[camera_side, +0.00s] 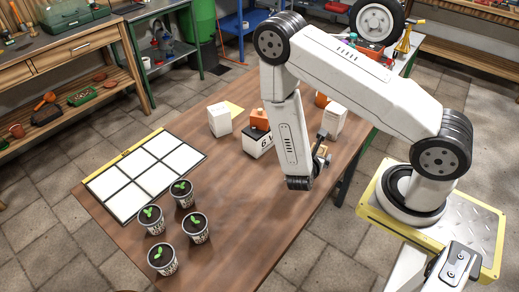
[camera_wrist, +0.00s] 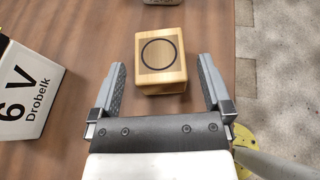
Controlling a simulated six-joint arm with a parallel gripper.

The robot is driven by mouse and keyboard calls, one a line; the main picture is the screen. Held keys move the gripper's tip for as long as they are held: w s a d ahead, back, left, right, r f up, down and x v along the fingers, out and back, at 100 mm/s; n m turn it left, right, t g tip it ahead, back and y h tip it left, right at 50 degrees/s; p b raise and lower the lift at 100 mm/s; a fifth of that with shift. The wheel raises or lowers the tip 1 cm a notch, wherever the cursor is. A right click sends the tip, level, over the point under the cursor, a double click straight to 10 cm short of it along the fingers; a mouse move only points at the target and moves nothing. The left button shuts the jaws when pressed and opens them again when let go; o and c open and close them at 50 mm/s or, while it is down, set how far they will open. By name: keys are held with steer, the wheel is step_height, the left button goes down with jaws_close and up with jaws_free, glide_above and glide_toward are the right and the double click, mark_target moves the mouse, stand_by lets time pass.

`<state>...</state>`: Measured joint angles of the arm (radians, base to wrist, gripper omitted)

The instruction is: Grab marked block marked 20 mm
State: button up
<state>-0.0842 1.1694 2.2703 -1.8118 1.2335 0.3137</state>
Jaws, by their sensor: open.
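A pale wooden block (camera_wrist: 162,60) with a dark ring on its top face lies on the wooden table. No "20 mm" mark is readable on it. In the wrist view my gripper (camera_wrist: 161,66) is open, with one finger on each side of the block's line. The block sits centred between the fingertips, and a gap shows on both sides. In the side view my gripper (camera_side: 323,149) is low near the table's right edge, partly hidden by my arm. The block cannot be made out clearly there.
A white box battery marked 6 V (camera_side: 257,143) stands left of my gripper and also shows in the wrist view (camera_wrist: 24,88). White boxes (camera_side: 219,119) stand beyond. Potted seedlings (camera_side: 162,258) and a white-squared board (camera_side: 146,171) are at the left. The table's front middle is clear.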

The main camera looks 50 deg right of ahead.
steer(key=shift+x, duration=1.3)
steer(key=c, duration=1.2)
steer(key=shift+r, duration=0.15)
steer(key=shift+r, duration=4.85)
